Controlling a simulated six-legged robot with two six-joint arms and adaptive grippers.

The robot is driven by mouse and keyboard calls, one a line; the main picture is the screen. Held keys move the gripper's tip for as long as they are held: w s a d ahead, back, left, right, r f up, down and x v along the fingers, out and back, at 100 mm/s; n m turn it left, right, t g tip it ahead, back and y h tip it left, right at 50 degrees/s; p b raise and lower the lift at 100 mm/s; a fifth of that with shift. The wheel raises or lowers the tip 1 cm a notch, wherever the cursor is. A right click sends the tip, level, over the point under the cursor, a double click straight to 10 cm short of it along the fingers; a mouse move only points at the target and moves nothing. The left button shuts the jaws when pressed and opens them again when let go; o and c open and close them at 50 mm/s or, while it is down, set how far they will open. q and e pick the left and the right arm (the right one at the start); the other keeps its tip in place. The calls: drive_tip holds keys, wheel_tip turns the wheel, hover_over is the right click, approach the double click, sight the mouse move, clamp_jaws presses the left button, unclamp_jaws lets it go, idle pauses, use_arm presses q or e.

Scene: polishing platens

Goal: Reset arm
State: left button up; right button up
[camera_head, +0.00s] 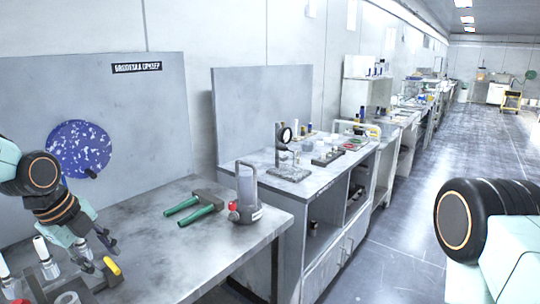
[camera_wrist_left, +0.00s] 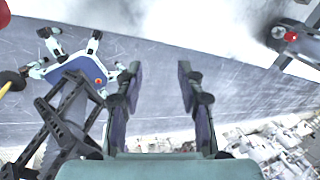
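My left arm comes in from the left edge in the head view. Its gripper (camera_head: 101,254) hangs over the near left part of the grey workbench (camera_head: 172,257), by a rack of small items. In the left wrist view the two fingers of this gripper (camera_wrist_left: 157,78) stand apart with nothing between them, so it is open and empty. My right arm shows only as a dark joint and pale link at the right edge of the head view. Its gripper is out of that view.
A blue speckled disc (camera_head: 79,149) is on the back panel. A second bench (camera_head: 320,172) holds a gauge stand (camera_head: 287,152). The aisle floor (camera_head: 405,215) is clear.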

use_arm(q)
drive_tip(key=w+d+f+n+t+h+b, duration=0.1)
drive_tip(key=w+d+f+n+t, duration=0.2)
drive_tip(key=d+n, duration=0.5)
drive_tip(key=s+d+f+n+b, duration=0.1)
drive_tip(key=s+f+n+b, duration=0.1)
drive_tip(key=s+f+n, duration=0.35)
drive_tip(key=s+d+f+n+b, duration=0.25)
drive_tip(key=f+n, duration=0.35)
drive_tip(key=f, duration=0.5)
drive_tip(key=s+f+n+g+y+b, duration=0.1)
drive_tip(key=s+f+g+b, duration=0.2)
drive_tip(key=s+f, duration=0.8)
drive_tip(key=s+d+f+n+g+y+b, duration=0.1)
drive_tip(key=s+f+g+b, duration=0.2)
drive_tip(key=s+f, duration=0.8)
drive_tip(key=s+b, duration=0.2)
drive_tip(key=s, duration=0.2)
drive_tip(key=shift+s+y, duration=0.3)
drive_tip(key=shift+y, duration=0.1)
drive_tip(key=shift+d, duration=0.1)
